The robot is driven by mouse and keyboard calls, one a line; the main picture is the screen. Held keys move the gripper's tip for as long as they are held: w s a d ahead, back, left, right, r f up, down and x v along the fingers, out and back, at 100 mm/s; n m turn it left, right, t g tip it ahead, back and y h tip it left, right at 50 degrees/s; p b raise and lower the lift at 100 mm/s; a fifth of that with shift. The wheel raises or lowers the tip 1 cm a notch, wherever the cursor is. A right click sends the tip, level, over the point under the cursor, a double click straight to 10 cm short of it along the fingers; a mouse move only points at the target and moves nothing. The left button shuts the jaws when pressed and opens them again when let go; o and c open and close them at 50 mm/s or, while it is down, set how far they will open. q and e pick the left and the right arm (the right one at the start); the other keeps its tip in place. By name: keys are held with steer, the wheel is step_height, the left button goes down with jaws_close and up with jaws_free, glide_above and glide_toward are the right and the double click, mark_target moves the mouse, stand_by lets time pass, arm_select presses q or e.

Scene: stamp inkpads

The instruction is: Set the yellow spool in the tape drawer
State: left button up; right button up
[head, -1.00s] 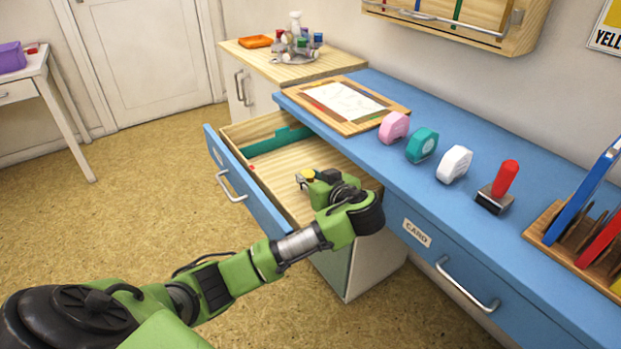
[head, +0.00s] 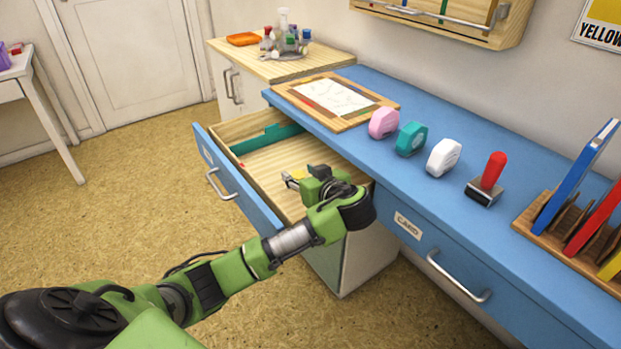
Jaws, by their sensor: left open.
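The open drawer (head: 262,178) at the left end of the blue desk has a light wood inside and a blue front. I take it for the tape drawer, but its label is too small to read. My left gripper (head: 290,179) is inside the drawer's outline, low over the floor of its right part, with its fingers open. A small yellow patch, seemingly the yellow spool (head: 299,174), shows at the fingers. The gripper hides most of it, and I cannot tell whether it rests on the drawer floor. My right gripper is out of view.
Pink (head: 383,123), teal (head: 411,138) and white (head: 444,157) tape dispensers and a red-handled stamp (head: 488,178) line the desk. A framed board (head: 335,100) lies above the drawer. The CARD drawer (head: 440,255) is shut.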

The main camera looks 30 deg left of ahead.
arm_select(q)
steer(key=shift+s+d+p, duration=0.25)
steer(key=shift+d+p, duration=0.05)
steer(key=shift+d, duration=0.35)
steer(key=p+v, duration=0.1)
steer(key=v, duration=0.9)
steer(key=shift+s+d+r, duration=0.15)
steer(key=shift+r, duration=0.4)
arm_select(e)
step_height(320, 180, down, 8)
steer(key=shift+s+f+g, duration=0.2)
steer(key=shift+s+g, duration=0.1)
arm_select(q)
steer(key=shift+r+p, duration=0.1)
steer(key=shift+p, duration=0.2)
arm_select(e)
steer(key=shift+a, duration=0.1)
